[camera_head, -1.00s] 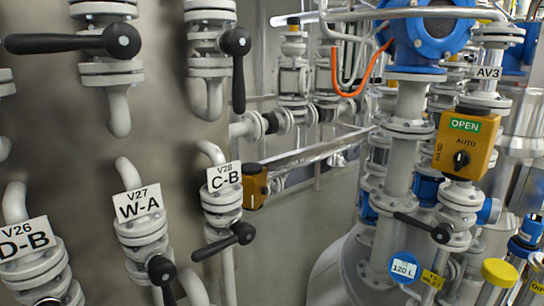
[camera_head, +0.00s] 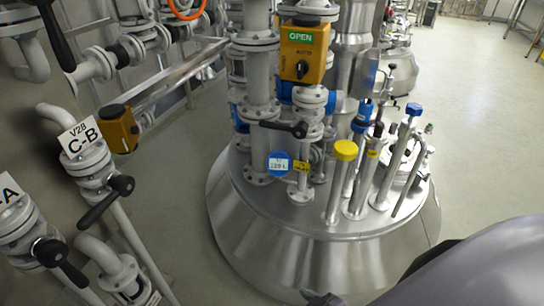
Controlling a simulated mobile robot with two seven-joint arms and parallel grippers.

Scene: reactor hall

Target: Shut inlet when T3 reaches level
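A steel vessel (camera_head: 228,205) stands at the centre, its domed lid crowded with pipes and valves. A round blue and white tag (camera_head: 279,164) hangs at the front of the lid; its small text is blurred. Above it a yellow actuator box (camera_head: 303,52) shows a green OPEN sign (camera_head: 301,37) and a black selector knob (camera_head: 302,69). A black-handled valve (camera_head: 285,128) sits below the box. On the left, valve V28 (camera_head: 90,160) carries a C-B label (camera_head: 80,138) and a black lever (camera_head: 106,200). I see no T3 marking or level reading. Neither gripper is in view.
A second yellow box (camera_head: 118,128) sits beside V28. A valve with a label ending in A (camera_head: 10,190) is at the left edge. Yellow (camera_head: 346,150) and blue (camera_head: 413,109) caps top lid pipes. Clear floor (camera_head: 480,120) lies right. A grey arm part of mine fills the lower right.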

